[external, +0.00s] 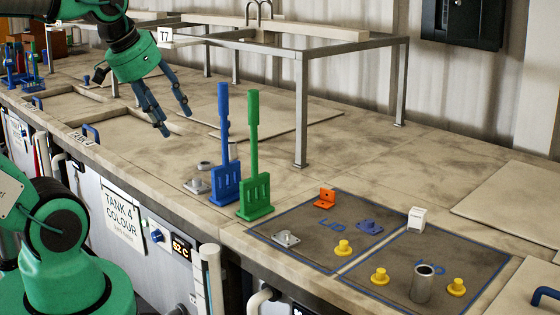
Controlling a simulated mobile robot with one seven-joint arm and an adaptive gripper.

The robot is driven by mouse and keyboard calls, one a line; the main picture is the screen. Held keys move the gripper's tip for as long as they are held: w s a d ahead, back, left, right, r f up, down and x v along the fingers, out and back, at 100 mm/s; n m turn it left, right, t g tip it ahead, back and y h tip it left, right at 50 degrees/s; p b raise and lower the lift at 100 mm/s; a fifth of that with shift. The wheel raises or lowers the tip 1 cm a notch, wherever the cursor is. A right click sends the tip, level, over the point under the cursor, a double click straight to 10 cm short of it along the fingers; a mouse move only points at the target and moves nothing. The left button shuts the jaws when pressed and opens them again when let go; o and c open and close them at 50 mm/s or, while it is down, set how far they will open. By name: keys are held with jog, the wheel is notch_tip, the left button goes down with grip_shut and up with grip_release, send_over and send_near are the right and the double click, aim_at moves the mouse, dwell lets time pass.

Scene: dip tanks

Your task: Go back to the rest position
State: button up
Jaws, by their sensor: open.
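My gripper (174,120) is at the upper left in the external view, at the end of my green arm. Its dark blue fingers point down and stand apart, with nothing between them. It hangs above the bench near the tank openings, left of the blue rack (226,186) and the green rack (256,196). These two racks have tall handles and stand upright side by side on the bench. How high the fingertips are above the bench is hard to tell.
A metal frame (300,120) stands behind the racks. More racks (30,65) stand at the far left.

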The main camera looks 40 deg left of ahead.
notch_tip(320, 180, down, 12)
jog(key=b, duration=1.2)
jog(key=shift+f, duration=0.25)
